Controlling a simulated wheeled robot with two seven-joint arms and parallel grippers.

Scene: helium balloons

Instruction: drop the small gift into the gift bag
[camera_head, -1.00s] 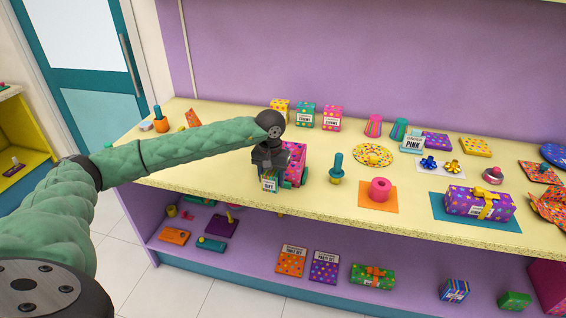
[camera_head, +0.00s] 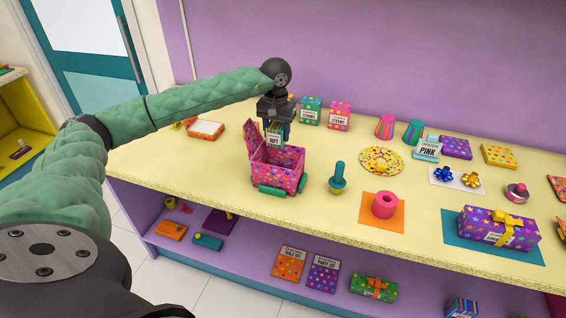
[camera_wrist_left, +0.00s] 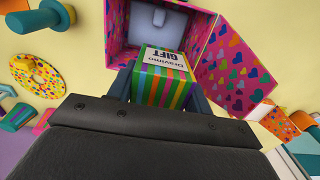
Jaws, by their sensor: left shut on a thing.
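The small gift (camera_head: 274,138) is a striped box with a white label reading "GIFT". My left gripper (camera_head: 275,124) is shut on it and holds it upright over the back of the gift bag (camera_head: 276,170). The gift bag looks like a pink, heart-patterned open box with green parts at its base, standing on the shelf top with a flap raised at its left. In the left wrist view the gift (camera_wrist_left: 163,82) sits between the fingers, in front of the bag's opening (camera_wrist_left: 150,25). The gift's lower end is partly hidden by the bag's rim in the head view. My right gripper is not in view.
A teal stand (camera_head: 338,178), a pink roll (camera_head: 384,205) on an orange mat and a dotted ring (camera_head: 381,160) stand to the right. Boxes labelled as straws (camera_head: 340,115) are behind. An orange open tray (camera_head: 204,130) lies left. The shelf's front edge is close.

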